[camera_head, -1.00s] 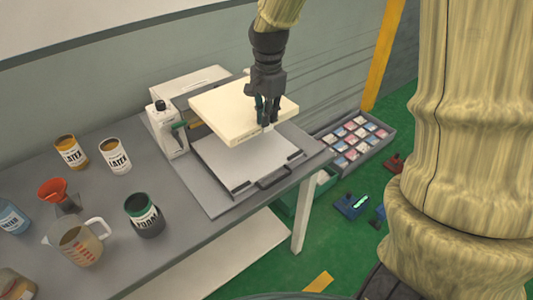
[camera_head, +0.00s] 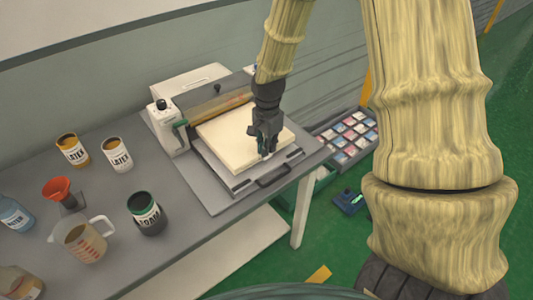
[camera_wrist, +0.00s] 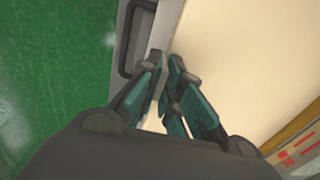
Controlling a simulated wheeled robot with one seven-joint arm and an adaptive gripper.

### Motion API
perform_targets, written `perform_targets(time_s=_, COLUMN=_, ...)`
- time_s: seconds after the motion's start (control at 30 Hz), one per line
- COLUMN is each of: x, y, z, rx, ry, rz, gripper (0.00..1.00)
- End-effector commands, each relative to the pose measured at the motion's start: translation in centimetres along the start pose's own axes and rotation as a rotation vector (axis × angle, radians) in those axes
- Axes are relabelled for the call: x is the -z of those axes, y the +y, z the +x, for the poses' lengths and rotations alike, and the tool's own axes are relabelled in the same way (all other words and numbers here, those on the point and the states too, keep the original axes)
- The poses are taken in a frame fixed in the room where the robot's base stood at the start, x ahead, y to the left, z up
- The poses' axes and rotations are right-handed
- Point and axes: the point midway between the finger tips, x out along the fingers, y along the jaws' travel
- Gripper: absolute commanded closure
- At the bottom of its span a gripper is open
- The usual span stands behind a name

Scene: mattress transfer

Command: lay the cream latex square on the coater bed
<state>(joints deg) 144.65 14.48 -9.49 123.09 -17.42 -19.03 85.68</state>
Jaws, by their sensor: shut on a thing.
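The cream latex square (camera_head: 238,136) is a thick pale slab, lying flat on or just above the coater bed (camera_head: 240,186); I cannot tell whether it fully rests. My gripper (camera_head: 264,153) is shut on the slab's right part, near its front edge. In the wrist view the slab (camera_wrist: 245,55) fills the right side, and my gripper (camera_wrist: 170,72) pinches its edge beside the bed's dark handle. The coater has a roller (camera_head: 220,106) behind the slab and a white side housing (camera_head: 167,128) at left. The slab hides most of the bed.
Tins of latex (camera_head: 117,154), a foam tin (camera_head: 146,213), a measuring jug (camera_head: 82,240) and a red funnel (camera_head: 58,190) stand on the grey table at left. A tray of coloured swatches (camera_head: 350,135) lies beyond the table's right end. The green floor is at right.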

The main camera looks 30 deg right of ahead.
Motion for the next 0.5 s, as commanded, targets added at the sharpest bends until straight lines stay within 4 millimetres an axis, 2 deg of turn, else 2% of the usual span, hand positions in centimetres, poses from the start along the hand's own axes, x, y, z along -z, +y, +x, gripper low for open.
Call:
perform_targets(time_s=0.3, x=0.0, y=0.1, z=2.8, rx=-0.003, ry=0.0, rz=-0.001, gripper=1.0)
perform_targets(time_s=0.5, x=0.0, y=0.1, z=3.5, rx=-0.001, ry=0.0, rz=0.001, gripper=1.0)
